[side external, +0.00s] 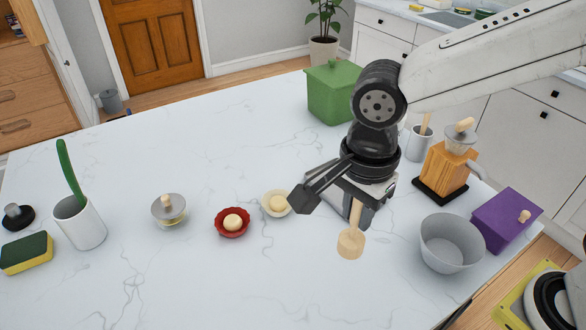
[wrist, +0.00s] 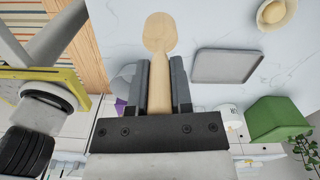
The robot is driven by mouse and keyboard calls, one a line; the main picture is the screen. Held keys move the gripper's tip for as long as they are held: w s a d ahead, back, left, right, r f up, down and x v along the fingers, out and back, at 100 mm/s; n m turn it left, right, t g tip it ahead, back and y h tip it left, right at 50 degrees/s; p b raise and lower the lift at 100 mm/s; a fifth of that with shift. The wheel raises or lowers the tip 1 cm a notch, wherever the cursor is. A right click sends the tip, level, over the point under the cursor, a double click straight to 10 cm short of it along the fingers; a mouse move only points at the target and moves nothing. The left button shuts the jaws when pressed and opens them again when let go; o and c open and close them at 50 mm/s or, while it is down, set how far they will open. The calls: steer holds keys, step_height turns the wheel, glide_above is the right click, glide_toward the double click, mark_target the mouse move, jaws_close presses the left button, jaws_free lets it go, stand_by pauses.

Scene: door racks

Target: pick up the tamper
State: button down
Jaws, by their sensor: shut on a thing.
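The tamper is a pale wooden tool with a round handle and a wide, blunt head (side external: 350,244). My gripper (side external: 357,208) is shut on its handle, with the head pointing down in the side view. In the wrist view, the handle of the tamper (wrist: 160,35) sits between the two dark fingers of my gripper (wrist: 161,80), and the head sticks out beyond them. The upper end of the handle is hidden by my gripper. The head appears to be above the counter, but the exact gap is hard to tell.
A grey bowl (side external: 446,245) and a purple box (side external: 506,220) stand to the right. A red dish (side external: 232,222) and a cream dish (side external: 277,204) are to the left. A green box (side external: 332,92) stands behind. A grey tray (wrist: 228,66) shows in the wrist view. The front counter is clear.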

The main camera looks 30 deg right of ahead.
steer(key=shift+s+d+r, duration=0.2)
steer(key=shift+s, duration=0.2)
steer(key=shift+s+d+r, duration=0.2)
steer(key=shift+s, duration=0.2)
steer(key=shift+w, duration=0.2)
steer(key=w+f, duration=0.4)
steer(key=w, duration=0.8)
steer(key=w+a+f, duration=0.1)
steer(key=w+f, duration=0.2)
steer(key=w, duration=0.9)
steer(key=shift+w+f, duration=0.25)
steer(key=shift+f, duration=0.1)
steer(key=shift+a+f, duration=0.1)
steer(key=shift+f, duration=0.1)
steer(key=shift+f, duration=0.7)
steer(key=shift+f, duration=0.85)
stand_by(0.6)
